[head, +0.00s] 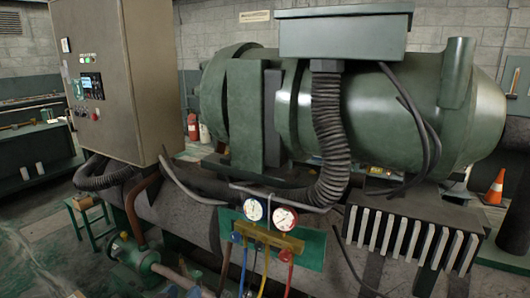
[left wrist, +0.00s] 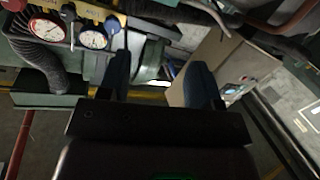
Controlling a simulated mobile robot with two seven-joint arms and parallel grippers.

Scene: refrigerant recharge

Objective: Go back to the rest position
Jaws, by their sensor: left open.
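My left gripper (left wrist: 160,78) shows in the left wrist view, with its two dark blue fingers apart and nothing between them. I cannot make it out clearly in the head view. My right gripper is in neither view. The gauge manifold stands at the lower middle of the head view, with a left gauge (head: 253,210), a right gauge (head: 284,218) and a brass body (head: 268,237) in front of a green panel (head: 312,250). Blue (head: 244,270), yellow (head: 265,272) and red (head: 290,277) hoses hang below it. The gauges also show in the left wrist view (left wrist: 93,39), beyond the left finger.
A control cabinet (head: 105,75) stands at the left. A large green tank (head: 390,110) fills the back right, with a ribbed black hose (head: 330,135) in front. A green pump (head: 130,262) sits low at the left. An orange cone (head: 496,188) stands far right.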

